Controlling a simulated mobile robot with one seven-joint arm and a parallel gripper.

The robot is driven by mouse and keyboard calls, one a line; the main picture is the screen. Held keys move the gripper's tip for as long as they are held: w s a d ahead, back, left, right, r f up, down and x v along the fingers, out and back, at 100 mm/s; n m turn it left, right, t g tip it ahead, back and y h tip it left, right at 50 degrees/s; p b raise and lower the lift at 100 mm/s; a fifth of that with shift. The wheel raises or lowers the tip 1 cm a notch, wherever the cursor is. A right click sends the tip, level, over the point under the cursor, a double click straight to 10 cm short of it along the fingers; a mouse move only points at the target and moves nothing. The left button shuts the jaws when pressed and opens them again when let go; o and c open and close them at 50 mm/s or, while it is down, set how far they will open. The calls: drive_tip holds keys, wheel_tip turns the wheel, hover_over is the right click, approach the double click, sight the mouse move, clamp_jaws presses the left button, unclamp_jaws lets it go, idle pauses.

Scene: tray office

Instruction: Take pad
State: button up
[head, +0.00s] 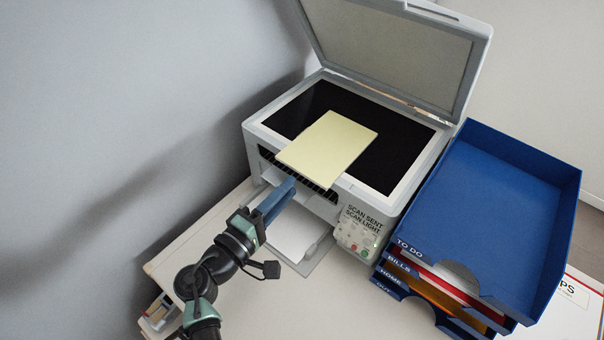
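The pad (328,147), a pale yellow rectangle, lies on the dark glass of the open scanner (398,155) in the head view. Its near edge reaches over the scanner's front rim. My gripper (289,184) comes up from the lower left, with its blue fingers pointing at the pad's near edge. The fingertips appear just below and in front of that edge. I see the fingers nearly edge-on, so I cannot tell whether they are apart or touching the pad.
The raised scanner lid (400,45) stands behind the glass. White paper (292,232) lies in the output tray below my gripper. A blue stack of labelled trays (500,200) stands close on the right. A grey wall (120,90) is at the left. The desk front is mostly clear.

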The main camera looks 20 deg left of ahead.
sight(310, 168)
drive_tip(key=b+x, duration=0.1)
drive_tip(key=x, duration=0.2)
drive_tip(key=shift+w+f, duration=0.1)
drive_tip(key=shift+w, duration=0.1)
drive_tip(key=shift+w+d+b, duration=0.2)
drive_tip(key=shift+w+b, duration=0.2)
drive_tip(key=shift+w, duration=0.25)
clamp_jaws()
drive_tip(key=shift+s+f, duration=0.15)
idle(0.6)
drive_tip(key=shift+r+p, duration=0.95)
drive_tip(key=shift+r, duration=0.5)
